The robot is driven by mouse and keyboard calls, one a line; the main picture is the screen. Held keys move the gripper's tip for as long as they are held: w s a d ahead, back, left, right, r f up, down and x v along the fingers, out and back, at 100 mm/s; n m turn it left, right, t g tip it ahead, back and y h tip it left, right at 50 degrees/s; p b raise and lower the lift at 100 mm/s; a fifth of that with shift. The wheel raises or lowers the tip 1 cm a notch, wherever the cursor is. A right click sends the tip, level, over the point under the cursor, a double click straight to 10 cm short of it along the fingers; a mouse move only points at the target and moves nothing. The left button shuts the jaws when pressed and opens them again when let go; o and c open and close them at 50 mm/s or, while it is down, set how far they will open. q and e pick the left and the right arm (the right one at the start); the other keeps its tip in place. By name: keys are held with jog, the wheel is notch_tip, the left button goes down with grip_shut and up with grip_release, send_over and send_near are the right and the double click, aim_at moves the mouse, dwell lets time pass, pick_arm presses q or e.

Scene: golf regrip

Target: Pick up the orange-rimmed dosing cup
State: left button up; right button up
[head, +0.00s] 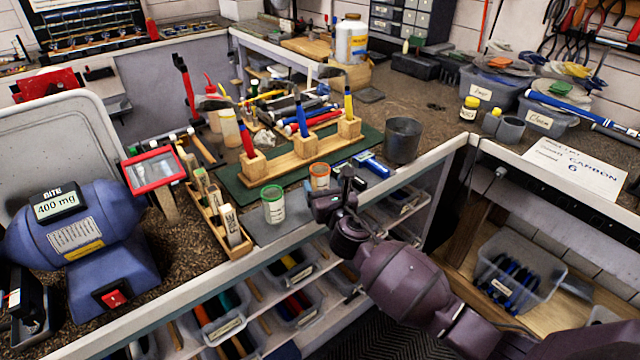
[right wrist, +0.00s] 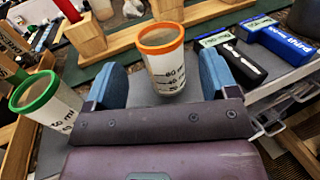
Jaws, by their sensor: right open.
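The orange-rimmed dosing cup (head: 320,178) is a clear cup with dark volume marks, standing upright near the bench's front edge. My right gripper (head: 334,192) is beside it and partly hides its lower part in the head view. In the right wrist view the orange-rimmed cup (right wrist: 165,70) shows between and just beyond the two blue fingers of the open right gripper (right wrist: 160,82). I see no finger clearly touching it. A similar green-rimmed cup (head: 272,205) stands to its left; it also shows in the right wrist view (right wrist: 46,100). My left gripper is not in view.
A wooden rack (head: 305,155) with upright clubs stands on a green mat behind the cups. Blue and black labelled tools (right wrist: 278,40) lie right of the orange-rimmed cup. A dark round pot (head: 403,140) stands farther right.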

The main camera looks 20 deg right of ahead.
aim_at(323, 181)
jog(key=w, duration=0.5)
jog(key=shift+d+f+b, duration=0.15)
jog(key=shift+b, duration=0.15)
jog(key=shift+s, duration=0.1)
jog(key=c, duration=1)
